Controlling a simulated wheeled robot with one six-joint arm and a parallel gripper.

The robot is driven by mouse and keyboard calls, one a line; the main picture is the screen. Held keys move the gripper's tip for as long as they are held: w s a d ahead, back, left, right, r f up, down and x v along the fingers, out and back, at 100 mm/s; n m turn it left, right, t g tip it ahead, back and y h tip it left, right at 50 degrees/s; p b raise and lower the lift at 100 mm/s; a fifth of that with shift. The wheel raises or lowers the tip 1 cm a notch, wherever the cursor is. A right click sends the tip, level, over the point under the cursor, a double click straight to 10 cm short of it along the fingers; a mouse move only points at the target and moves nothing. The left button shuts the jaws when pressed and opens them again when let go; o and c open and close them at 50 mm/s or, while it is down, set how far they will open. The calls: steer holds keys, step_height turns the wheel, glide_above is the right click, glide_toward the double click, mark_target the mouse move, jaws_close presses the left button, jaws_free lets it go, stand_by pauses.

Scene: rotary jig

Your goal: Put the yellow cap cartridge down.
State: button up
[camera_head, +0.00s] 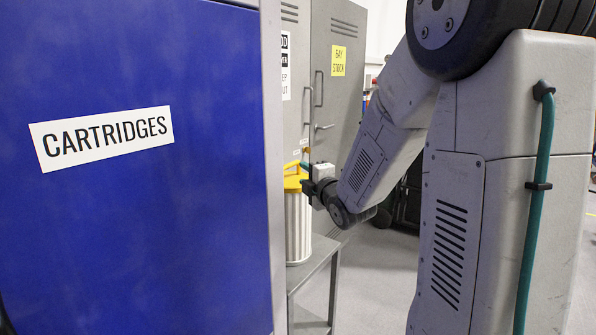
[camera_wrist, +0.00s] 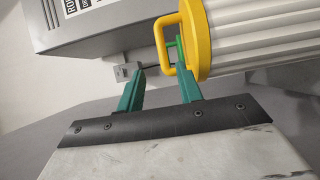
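The yellow cap cartridge (camera_head: 298,228) has a white ribbed body and a yellow cap with a loop handle. In the head view it stands upright on a grey bench (camera_head: 322,250), partly hidden by the blue panel. In the wrist view its cap (camera_wrist: 197,38) and ribbed side (camera_wrist: 260,35) fill the upper right. My gripper (camera_wrist: 156,64) has its green fingers apart, one on each side of the handle's bar, with a visible gap on the left. In the head view my gripper (camera_head: 307,180) is at the cap's right side.
A blue panel labelled CARTRIDGES (camera_head: 150,230) fills the left of the head view, close to the cartridge. Grey metal cabinets (camera_head: 338,110) with handles stand behind the bench. Open floor (camera_head: 385,270) lies to the right of the bench.

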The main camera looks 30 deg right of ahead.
steer(key=s+a+f+m+g+y, duration=0.1)
steer(key=s+a+m+g, duration=0.4)
steer(key=s, duration=0.6)
steer(key=s+a+f+m+g, duration=0.1)
steer(key=s+a+m+g, duration=0.5)
steer(key=s, duration=0.6)
steer(key=s+a+f+m+g+y, duration=0.1)
steer(key=s+a+m+g, duration=0.4)
steer(key=s+a, duration=0.3)
steer(key=s, duration=0.3)
steer(key=shift+s+g+y, duration=0.3)
steer(key=shift+s, duration=0.1)
steer(key=shift+a, duration=0.1)
